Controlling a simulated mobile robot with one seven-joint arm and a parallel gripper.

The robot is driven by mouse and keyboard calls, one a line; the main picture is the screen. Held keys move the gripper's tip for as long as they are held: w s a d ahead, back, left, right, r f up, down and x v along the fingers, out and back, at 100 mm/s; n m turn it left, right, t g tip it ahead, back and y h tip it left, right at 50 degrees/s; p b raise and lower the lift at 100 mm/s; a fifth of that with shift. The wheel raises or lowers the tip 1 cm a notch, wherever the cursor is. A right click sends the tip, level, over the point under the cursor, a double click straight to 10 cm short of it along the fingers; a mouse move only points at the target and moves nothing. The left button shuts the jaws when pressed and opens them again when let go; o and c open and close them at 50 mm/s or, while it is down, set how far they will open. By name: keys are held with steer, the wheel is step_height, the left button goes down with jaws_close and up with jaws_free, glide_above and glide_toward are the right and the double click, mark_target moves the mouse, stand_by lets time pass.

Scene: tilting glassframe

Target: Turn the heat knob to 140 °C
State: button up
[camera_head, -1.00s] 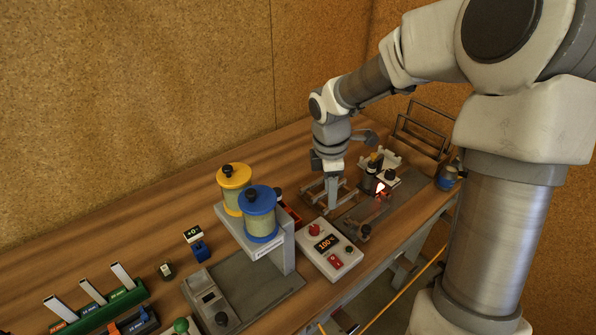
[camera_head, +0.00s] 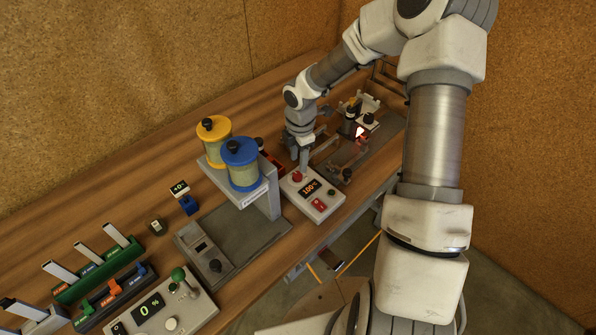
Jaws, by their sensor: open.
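A white control box (camera_head: 325,211) sits near the table's front edge, right of the jar stand. Its lit display (camera_head: 310,187) reads 100 in orange; the small unit after it is hard to read. A red knob (camera_head: 297,177) is at the box's back left corner, a small dark knob (camera_head: 331,192) is at the right, and a red switch (camera_head: 319,204) is at the front. I see no label naming the heat knob. My gripper (camera_head: 303,168) points down at the box's back edge, beside the red knob. It is open; its fingertips are small, and I cannot tell whether they touch anything.
A small flame (camera_head: 360,132) and fixtures stand to the right. A grey panel (camera_head: 200,306) reading 0 % is at front left. Bare wood lies along the back.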

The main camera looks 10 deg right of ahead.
mark_target(298, 174)
step_height(298, 174, down, 6)
steer(key=shift+w+r, duration=0.1)
steer(key=shift+w, duration=0.05)
jaws_close()
stand_by(0.3)
